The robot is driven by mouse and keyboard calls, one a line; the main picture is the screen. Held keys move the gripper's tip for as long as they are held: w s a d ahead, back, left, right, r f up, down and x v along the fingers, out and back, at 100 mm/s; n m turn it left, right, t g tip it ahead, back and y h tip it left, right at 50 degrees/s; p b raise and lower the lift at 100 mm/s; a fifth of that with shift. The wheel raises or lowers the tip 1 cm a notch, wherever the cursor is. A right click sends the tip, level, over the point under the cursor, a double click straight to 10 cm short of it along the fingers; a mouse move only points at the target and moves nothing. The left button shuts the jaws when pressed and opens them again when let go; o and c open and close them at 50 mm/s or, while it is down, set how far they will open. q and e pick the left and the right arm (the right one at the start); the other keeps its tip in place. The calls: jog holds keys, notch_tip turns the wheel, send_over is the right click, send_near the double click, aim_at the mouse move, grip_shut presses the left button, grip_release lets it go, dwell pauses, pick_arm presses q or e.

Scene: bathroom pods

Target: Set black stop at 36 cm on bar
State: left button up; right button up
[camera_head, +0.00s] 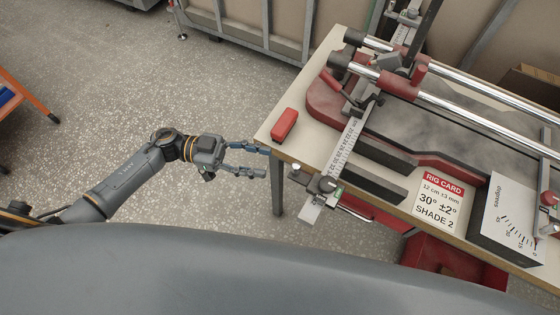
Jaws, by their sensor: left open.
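The bar (343,151) is a pale metal rule with printed numbers, running from the red and black rig across the bench and out past its near edge. A dark stop (325,184) with a knob sits on it near the overhanging end. The numbers beside the stop are hidden or too small to read. My left gripper (262,161) is open and empty, off the bench's left corner, left of the stop and apart from it. Its fingers point right, toward the bench. My right gripper is not in view.
A red block (284,125) lies on the bench's left corner. A rig card (440,203) and a degrees scale (509,217) stand right of the bar. Chrome rails (470,118) cross the bench. A red tray (455,262) sits below.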

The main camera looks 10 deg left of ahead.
pick_arm(q)
jog(key=shift+a, duration=1.5)
